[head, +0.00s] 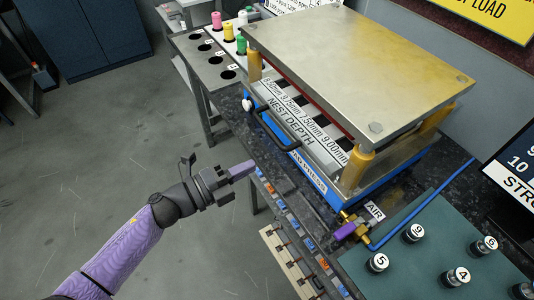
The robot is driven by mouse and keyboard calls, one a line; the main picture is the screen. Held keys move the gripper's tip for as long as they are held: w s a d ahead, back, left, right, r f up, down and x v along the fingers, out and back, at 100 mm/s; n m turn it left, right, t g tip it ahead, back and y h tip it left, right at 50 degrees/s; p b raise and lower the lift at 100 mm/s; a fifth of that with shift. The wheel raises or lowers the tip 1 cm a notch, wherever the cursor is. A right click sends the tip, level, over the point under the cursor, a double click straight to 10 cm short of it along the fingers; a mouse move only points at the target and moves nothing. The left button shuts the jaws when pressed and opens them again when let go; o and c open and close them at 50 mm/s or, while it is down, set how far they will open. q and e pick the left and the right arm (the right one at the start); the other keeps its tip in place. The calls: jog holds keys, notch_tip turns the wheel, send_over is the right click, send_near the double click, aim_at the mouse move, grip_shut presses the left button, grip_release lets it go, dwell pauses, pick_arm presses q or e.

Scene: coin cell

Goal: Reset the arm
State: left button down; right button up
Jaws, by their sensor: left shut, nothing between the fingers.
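My left arm (125,250), in a purple sleeve, comes in from the lower left of the head view. Its gripper (243,170) points right, with the purple fingers together and nothing between them. It appears in front of the bench edge, left of the press; whether it touches anything I cannot tell. My right arm and gripper are not in view.
A press with a metal top plate (355,65) and a "NEST DEPTH" drawer with a black handle (283,132) stands on the dark bench. Numbered black knobs (378,262) stand on a green mat (430,240). Coloured bottles (228,31) stand behind. Floor (90,150) at left is clear.

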pick_arm(q)
jog(key=s+a+f+n+t+y, duration=0.1)
jog(key=s+a+f+n+y, duration=0.1)
jog(key=a+f+n+y, duration=0.4)
jog(key=s+a+f+n+t+y, duration=0.1)
jog(key=a+f+n+y, duration=0.2)
jog(key=f+n, duration=0.55)
jog(key=s+a+f+n+g+y, duration=0.4)
jog(key=s+f+n+y, duration=0.15)
jog(key=s+f, duration=0.7)
jog(key=s+f+n+g, duration=0.3)
jog(key=s, duration=0.7)
jog(key=s+f+n+g, duration=0.3)
jog(key=s+f+g, duration=0.1)
jog(key=s, duration=0.7)
jog(key=shift+s+d+n+g+y, duration=0.2)
jog(key=shift+d+n+g+y, duration=0.1)
jog(key=shift+d+y, duration=0.1)
